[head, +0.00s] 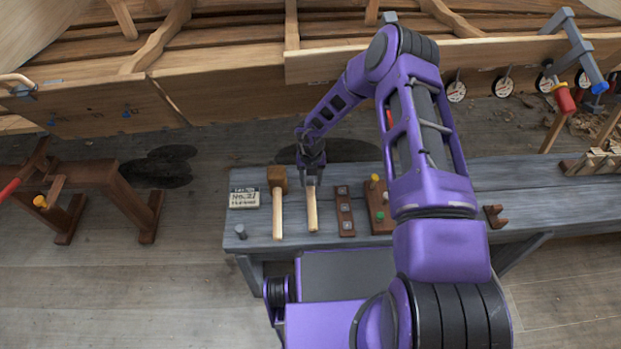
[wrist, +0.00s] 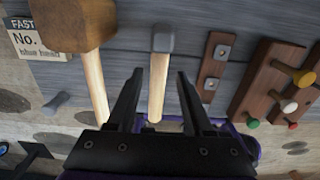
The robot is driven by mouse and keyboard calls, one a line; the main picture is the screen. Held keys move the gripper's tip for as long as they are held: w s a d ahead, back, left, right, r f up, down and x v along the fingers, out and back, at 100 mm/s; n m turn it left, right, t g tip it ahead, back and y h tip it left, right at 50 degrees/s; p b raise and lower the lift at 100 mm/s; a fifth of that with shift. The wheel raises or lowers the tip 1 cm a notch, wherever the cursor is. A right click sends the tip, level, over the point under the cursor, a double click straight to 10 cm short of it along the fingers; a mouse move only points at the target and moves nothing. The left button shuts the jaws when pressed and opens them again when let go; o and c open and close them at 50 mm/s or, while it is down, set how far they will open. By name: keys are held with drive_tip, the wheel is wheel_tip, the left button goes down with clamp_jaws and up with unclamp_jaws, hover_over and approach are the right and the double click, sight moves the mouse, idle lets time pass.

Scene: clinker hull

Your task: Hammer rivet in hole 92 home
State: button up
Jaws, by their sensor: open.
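A hammer with a grey head (wrist: 163,38) and a pale wooden handle (head: 312,214) lies on the workbench. My gripper (head: 311,180) is above it; in the head view it hides the hammer's head. In the wrist view my gripper (wrist: 159,76) is open, with one finger on each side of the handle. I cannot tell the height gap, and I see no grip on it. The wooden hull (head: 220,95) stands behind the bench with a few blue marks on its planking. Hole 92 and its rivet cannot be made out.
A wooden mallet (head: 277,180) lies left of the hammer, beside a label card (head: 244,197). A brown strip with square plates (head: 345,211) and a board with coloured knobs (head: 378,205) lie to the right. A wooden trestle (head: 90,180) stands left; floor between is open.

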sight(311, 191)
wheel_tip(311, 191, down, 7)
drive_tip(key=b, duration=0.4)
drive_tip(key=shift+r, duration=0.1)
clamp_jaws()
drive_tip(key=shift+w+r, duration=0.1)
drive_tip(key=shift+r, duration=0.3)
idle(1.5)
drive_tip(key=shift+r+p, duration=0.3)
drive_tip(key=shift+p, duration=0.05)
